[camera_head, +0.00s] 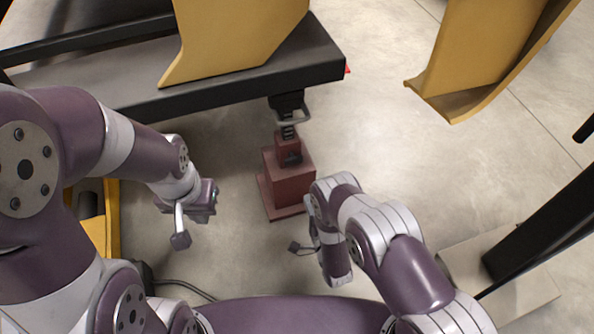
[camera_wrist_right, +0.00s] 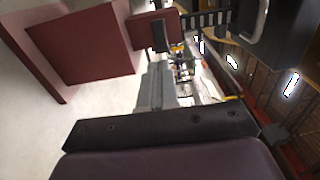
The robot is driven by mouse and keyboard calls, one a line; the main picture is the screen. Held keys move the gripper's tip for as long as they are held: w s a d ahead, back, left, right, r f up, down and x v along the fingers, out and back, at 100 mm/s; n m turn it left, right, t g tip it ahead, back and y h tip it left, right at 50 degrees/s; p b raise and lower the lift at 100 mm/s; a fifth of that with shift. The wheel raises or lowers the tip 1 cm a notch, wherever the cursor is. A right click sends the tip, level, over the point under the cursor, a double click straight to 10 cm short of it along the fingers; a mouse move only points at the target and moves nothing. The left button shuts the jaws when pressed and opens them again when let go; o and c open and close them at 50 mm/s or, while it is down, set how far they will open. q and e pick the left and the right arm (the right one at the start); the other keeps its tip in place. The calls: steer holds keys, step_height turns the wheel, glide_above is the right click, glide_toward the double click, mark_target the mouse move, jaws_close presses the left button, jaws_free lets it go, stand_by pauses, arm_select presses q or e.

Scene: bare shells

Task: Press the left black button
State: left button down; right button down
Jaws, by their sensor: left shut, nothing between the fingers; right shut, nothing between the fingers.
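A dark red stepped block (camera_head: 290,185) stands on the floor in the middle of the head view. A small black part (camera_head: 289,150) sits on its upper step. I cannot tell whether this is a button, and no separate left button can be made out. The red block (camera_wrist_right: 85,45) and a black part (camera_wrist_right: 160,36) also show in the right wrist view. My left gripper (camera_head: 180,240) is shut and empty, left of the block and apart from it. My right gripper (camera_head: 295,247) is shut and empty, in front of the block; its fingers (camera_wrist_right: 155,88) show in the wrist view.
A long dark bench (camera_head: 230,75) with a yellow panel (camera_head: 235,35) lies behind the block. Another yellow panel (camera_head: 485,50) stands at the back right. A dark post (camera_head: 540,235) rises at the right. Open concrete floor lies right of the block.

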mark_target(294, 162)
steer(key=b+x, duration=0.2)
steer(key=x, duration=0.3)
steer(key=b+x, duration=0.3)
steer(key=x, duration=0.3)
steer(key=shift+w+f+b, duration=0.15)
steer(key=shift+f+b, duration=0.1)
steer(key=shift+b, duration=0.1)
steer(key=shift+w+a+r, duration=0.2)
steer(key=shift+w, duration=0.25)
